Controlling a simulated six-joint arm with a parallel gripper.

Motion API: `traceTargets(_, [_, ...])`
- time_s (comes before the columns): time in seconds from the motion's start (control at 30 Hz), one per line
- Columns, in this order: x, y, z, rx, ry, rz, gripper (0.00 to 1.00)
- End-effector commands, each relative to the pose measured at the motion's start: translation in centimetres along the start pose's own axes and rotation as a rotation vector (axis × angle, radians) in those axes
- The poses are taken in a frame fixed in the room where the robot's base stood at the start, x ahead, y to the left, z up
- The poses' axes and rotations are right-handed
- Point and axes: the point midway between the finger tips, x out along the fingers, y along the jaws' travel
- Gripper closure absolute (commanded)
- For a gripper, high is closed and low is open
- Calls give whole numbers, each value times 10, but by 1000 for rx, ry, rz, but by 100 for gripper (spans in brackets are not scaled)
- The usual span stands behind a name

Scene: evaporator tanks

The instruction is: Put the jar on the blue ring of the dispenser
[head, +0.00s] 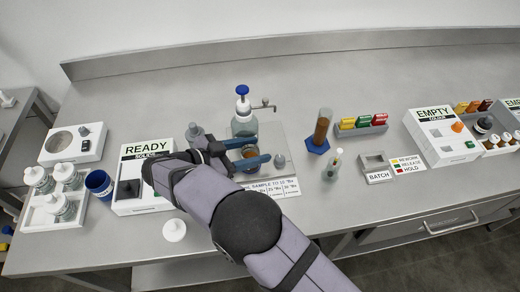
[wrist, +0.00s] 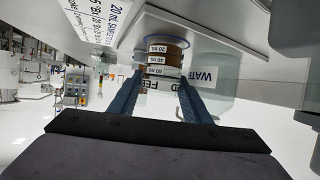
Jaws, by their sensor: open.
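The jar (head: 249,152) is clear with brown contents and stands between my gripper's blue fingers, in front of the dispenser. In the wrist view the jar (wrist: 166,46), with volume labels and brown contents, shows upside down between the fingers, its base at the plate. My gripper (head: 258,149) is open around it; it also shows in the wrist view (wrist: 158,80). Whether the fingers touch the glass I cannot tell. The dispenser (head: 243,110) is a clear bottle with a blue cap and side spout, behind the jar.
A cylinder with a blue base (head: 321,132) and a small vial (head: 333,165) stand farther right. A white lid (head: 174,230) lies at the front left. A READY box (head: 140,190) is left.

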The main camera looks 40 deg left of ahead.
Motion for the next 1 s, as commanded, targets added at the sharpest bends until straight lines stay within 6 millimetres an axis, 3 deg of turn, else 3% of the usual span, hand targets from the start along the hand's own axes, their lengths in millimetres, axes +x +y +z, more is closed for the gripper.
traceTargets(0.4, [-74,-1,2,0,0,-3,56])
traceTargets(0.63, [-91,-1,1,-1,0,-2,56])
traceTargets(1.0, [-94,0,0,0,0,0,56])
